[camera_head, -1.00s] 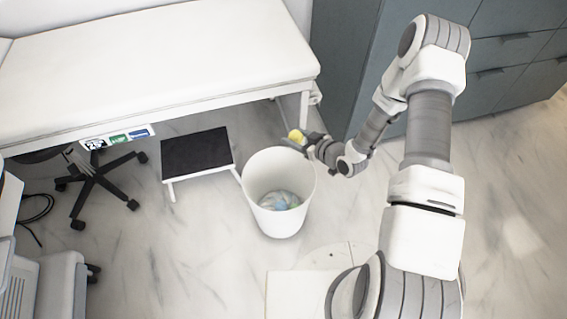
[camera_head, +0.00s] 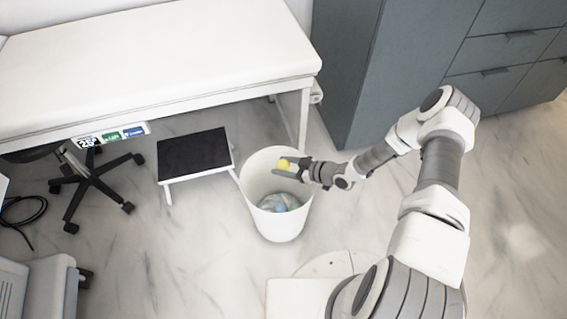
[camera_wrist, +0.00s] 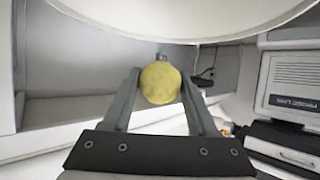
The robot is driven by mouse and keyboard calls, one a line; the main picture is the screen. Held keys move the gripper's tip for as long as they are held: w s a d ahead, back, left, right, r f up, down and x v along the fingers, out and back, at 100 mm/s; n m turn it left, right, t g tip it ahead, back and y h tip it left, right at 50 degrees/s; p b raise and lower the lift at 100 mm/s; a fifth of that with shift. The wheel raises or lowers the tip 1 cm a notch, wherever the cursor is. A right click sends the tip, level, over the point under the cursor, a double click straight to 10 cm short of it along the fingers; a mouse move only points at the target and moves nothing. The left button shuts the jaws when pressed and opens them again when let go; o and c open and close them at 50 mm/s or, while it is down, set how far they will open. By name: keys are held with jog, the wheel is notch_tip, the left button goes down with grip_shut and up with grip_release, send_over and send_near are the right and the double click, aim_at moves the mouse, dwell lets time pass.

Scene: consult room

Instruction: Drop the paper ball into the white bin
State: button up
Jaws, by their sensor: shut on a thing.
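The paper ball is a small yellow ball (camera_head: 284,164); in the wrist view it (camera_wrist: 160,83) sits between the two fingertips. My gripper (camera_head: 289,168) is shut on it, and the gripper's two fingers also show in the wrist view (camera_wrist: 158,92). The white bin (camera_head: 272,228) stands on the floor at the middle of the head view, with its mouth open upward. In the head view the ball and fingertips overlap the bin's mouth. The bin holds crumpled, pale see-through and bluish stuff (camera_head: 279,203) at its bottom.
A white exam couch (camera_head: 160,60) spans the back left. A black-topped step stool (camera_head: 195,152) stands left of the bin. A wheeled chair base (camera_head: 92,178) is further left. Grey-blue cabinets (camera_head: 400,70) stand at the back right. The marble floor (camera_head: 170,260) is clear in front.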

notch_tip(320, 180, down, 2)
jog(key=shift+f+b, duration=0.1)
jog(key=shift+b, duration=0.25)
jog(key=o, duration=1.4)
jog(key=shift+d, duration=0.1)
jog(key=p+v, duration=0.4)
jog(key=v, duration=1.3)
jog(key=shift+s+d, duration=0.1)
